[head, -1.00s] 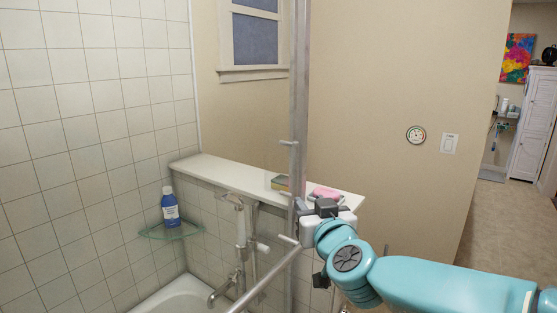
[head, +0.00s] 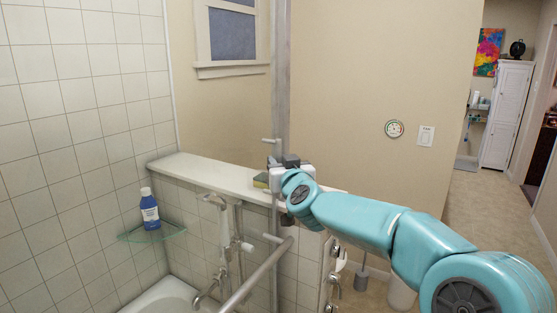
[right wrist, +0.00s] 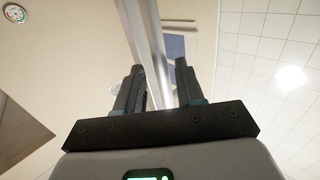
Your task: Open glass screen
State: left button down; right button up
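The glass screen is a clear pane with a tall metal edge post (head: 281,75). Short stubs stick out from it, the upper stub (head: 268,140) and the lower stub (head: 271,238). My right gripper (head: 275,164) is at the post, just below the upper stub. In the right wrist view, my right gripper (right wrist: 160,78) has its fingers spread, with the metal post (right wrist: 143,35) running between them. No firm grip shows. The pane itself is hard to see. My left gripper is out of view.
A white ledge (head: 200,172) runs behind the pane, with a sponge (head: 261,180) by my gripper. A blue bottle (head: 149,210) stands on a glass corner shelf (head: 165,232). Floor is free at right.

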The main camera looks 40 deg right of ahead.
jog(key=shift+x, duration=1.1)
jog(key=shift+s+a, duration=0.15)
grip_shut()
jog(key=shift+f, duration=0.1)
